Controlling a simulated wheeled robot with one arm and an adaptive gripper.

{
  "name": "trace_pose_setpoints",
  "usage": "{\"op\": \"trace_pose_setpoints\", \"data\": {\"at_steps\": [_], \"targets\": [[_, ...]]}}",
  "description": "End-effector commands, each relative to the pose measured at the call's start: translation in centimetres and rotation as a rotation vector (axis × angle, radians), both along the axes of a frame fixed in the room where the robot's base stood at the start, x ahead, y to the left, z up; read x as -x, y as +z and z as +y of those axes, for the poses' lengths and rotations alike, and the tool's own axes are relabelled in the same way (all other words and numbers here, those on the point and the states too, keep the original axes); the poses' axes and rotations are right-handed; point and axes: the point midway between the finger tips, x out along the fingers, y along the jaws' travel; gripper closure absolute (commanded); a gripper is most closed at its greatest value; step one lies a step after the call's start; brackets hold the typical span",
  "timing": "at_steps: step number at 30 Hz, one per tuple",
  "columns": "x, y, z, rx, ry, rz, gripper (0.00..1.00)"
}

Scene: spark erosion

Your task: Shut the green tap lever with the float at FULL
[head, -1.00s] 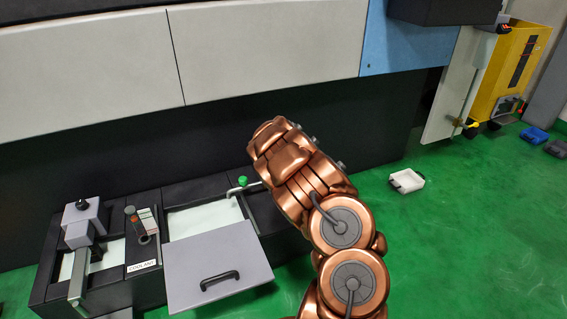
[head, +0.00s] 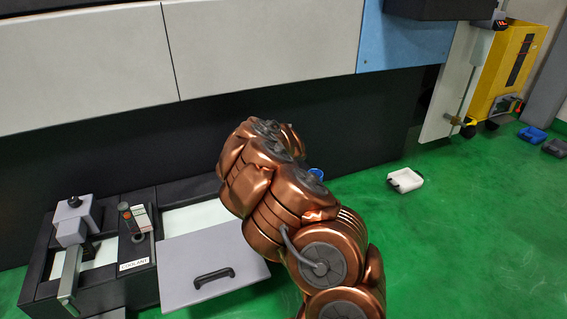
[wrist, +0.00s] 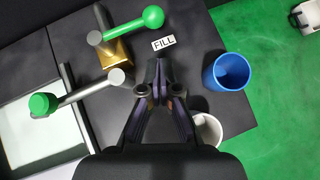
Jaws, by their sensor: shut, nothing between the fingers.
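The green tap lever (wrist: 132,25) shows at the top of the wrist view, a rod with a green ball end above a brass body. A white FILL label (wrist: 163,43) lies beside it. My gripper (wrist: 157,68) is shut and empty, below the label and to the right of the brass body, apart from the lever. In the head view my arm hides the lever and my gripper. The coolant gauge (head: 137,220), an upright tube with an orange part, stands by the COOLANT label; its float reading is too small to tell.
A grey pipe with a green knob (wrist: 42,104) reaches over the white tank at left. A blue cup (wrist: 236,74) stands right of my gripper, a white cup (wrist: 212,124) close below it. A grey lid (head: 208,265) covers the tank's front.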

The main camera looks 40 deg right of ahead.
Motion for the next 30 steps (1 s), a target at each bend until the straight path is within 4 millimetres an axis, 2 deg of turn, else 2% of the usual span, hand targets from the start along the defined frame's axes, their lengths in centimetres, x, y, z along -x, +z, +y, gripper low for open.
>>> {"op": "trace_pose_setpoints", "data": {"at_steps": [6, 15, 30], "targets": [[1.7, 2.1, 0.8, 0.003, 0.0, 0.001, 1.0], [3.6, 4.1, 1.7, 0.001, 0.002, 0.0, 1.0], [4.0, 4.5, 2.0, -0.001, 0.004, -0.001, 1.0]]}}
